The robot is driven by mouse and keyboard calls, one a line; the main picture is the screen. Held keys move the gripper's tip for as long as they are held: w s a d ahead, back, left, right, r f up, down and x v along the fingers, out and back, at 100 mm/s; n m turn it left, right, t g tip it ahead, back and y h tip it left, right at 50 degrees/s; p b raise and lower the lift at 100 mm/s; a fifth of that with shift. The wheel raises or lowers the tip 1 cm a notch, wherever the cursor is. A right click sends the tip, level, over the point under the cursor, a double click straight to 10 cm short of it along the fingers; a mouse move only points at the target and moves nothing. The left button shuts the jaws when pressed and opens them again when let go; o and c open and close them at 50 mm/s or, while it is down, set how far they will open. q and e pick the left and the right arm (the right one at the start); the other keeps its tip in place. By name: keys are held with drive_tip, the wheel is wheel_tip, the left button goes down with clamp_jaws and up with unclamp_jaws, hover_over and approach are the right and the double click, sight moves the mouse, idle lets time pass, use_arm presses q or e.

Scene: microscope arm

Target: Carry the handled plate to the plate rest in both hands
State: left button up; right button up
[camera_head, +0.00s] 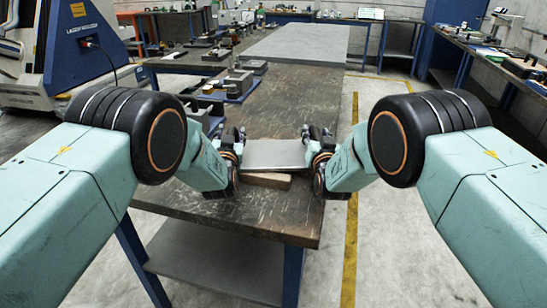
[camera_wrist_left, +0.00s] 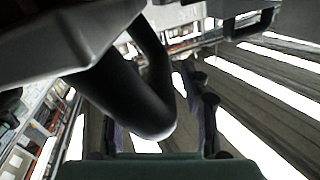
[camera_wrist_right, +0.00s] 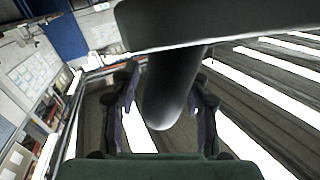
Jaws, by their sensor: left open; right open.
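The handled plate (camera_head: 275,153) is a flat grey slab near the front edge of the workbench. A light wooden block (camera_head: 265,181) shows under its front side. My left gripper (camera_head: 236,138) is at the plate's left end and my right gripper (camera_head: 315,136) at its right end. In the left wrist view a thick black handle (camera_wrist_left: 140,105) reaches down between the open fingers (camera_wrist_left: 160,125). In the right wrist view another black handle (camera_wrist_right: 168,90) lies between the open fingers (camera_wrist_right: 165,115). Contact with the fingers cannot be told. I cannot identify the plate rest for sure.
The dark workbench (camera_head: 265,215) has bare room in front of the plate and behind it. Small metal devices (camera_head: 238,83) stand along its left side. A large grey slab (camera_head: 300,43) covers its far end. A blue and white machine (camera_head: 85,40) stands at the left.

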drive_tip(key=shift+s+r, duration=0.15)
drive_tip(key=shift+s, duration=0.05)
use_arm(q)
drive_tip(key=s, duration=1.2)
drive_tip(key=shift+d, duration=0.2)
use_arm(e)
drive_tip(key=s, duration=1.1)
drive_tip(key=shift+s+d, duration=0.3)
drive_tip(key=shift+s, duration=0.1)
use_arm(q)
drive_tip(key=shift+s+r, duration=0.1)
drive_tip(key=shift+s, duration=0.05)
use_arm(e)
drive_tip(key=shift+s, duration=0.1)
